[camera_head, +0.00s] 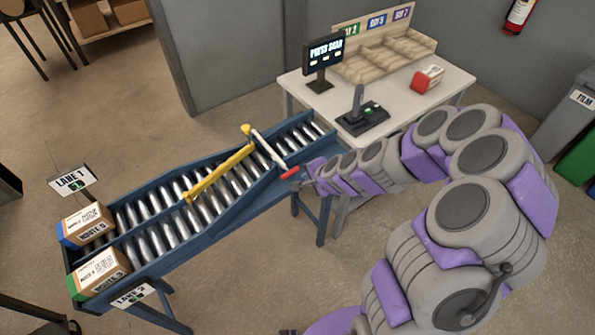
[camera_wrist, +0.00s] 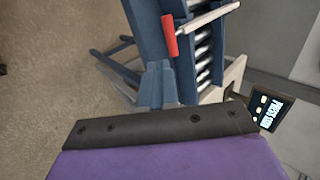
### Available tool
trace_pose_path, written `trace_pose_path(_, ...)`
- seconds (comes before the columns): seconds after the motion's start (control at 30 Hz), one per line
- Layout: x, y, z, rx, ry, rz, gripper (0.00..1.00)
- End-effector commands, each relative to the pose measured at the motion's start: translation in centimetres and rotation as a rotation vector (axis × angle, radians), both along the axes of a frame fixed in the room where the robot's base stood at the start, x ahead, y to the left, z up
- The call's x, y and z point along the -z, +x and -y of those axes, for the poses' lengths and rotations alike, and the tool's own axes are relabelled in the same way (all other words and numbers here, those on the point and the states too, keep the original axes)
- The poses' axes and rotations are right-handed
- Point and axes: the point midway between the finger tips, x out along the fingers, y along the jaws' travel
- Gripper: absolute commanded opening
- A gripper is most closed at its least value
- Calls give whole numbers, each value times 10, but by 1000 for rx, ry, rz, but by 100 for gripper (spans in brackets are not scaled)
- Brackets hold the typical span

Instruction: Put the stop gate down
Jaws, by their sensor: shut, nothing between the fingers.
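The stop gate is a pale bar (camera_head: 268,150) with a red grip (camera_head: 290,173) at its near end. It reaches across the upper part of the roller conveyor. The bar (camera_wrist: 205,19) and the red grip (camera_wrist: 170,36) also show at the top of the wrist view. I cannot tell whether the bar rests on the conveyor or stands a little above it. My gripper (camera_head: 298,183) is shut and empty, close beside the red grip at the conveyor's near side.
A yellow diverter bar (camera_head: 220,173) lies over the rollers. Two cartons, one with a blue end (camera_head: 86,225) and one with a green end (camera_head: 99,269), sit at the conveyor's lower left. A table (camera_head: 437,98) with a screen (camera_head: 323,52), scanner (camera_head: 360,112) and bins stands behind.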

Motion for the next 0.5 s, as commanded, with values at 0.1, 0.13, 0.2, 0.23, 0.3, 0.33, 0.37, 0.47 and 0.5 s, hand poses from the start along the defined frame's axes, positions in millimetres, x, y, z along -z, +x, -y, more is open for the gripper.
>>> trace_pose_path(0.1, -6, -15, 7, 0, 1, -4, 0)
trace_pose_path(0.13, -7, -18, 8, -1, -1, -3, 0)
trace_pose_path(0.2, -9, -23, 12, 0, -1, -3, 0)
trace_pose_path(0.23, -10, -24, 13, -1, -2, -2, 0)
trace_pose_path(0.3, -12, -28, 14, 0, -3, -3, 0)
trace_pose_path(0.33, -12, -30, 14, -1, -4, -2, 0)
trace_pose_path(0.37, -12, -31, 15, -1, -4, -2, 0)
trace_pose_path(0.47, -13, -33, 16, -2, -4, -2, 0)
trace_pose_path(0.5, -13, -33, 16, -2, -4, -2, 0)
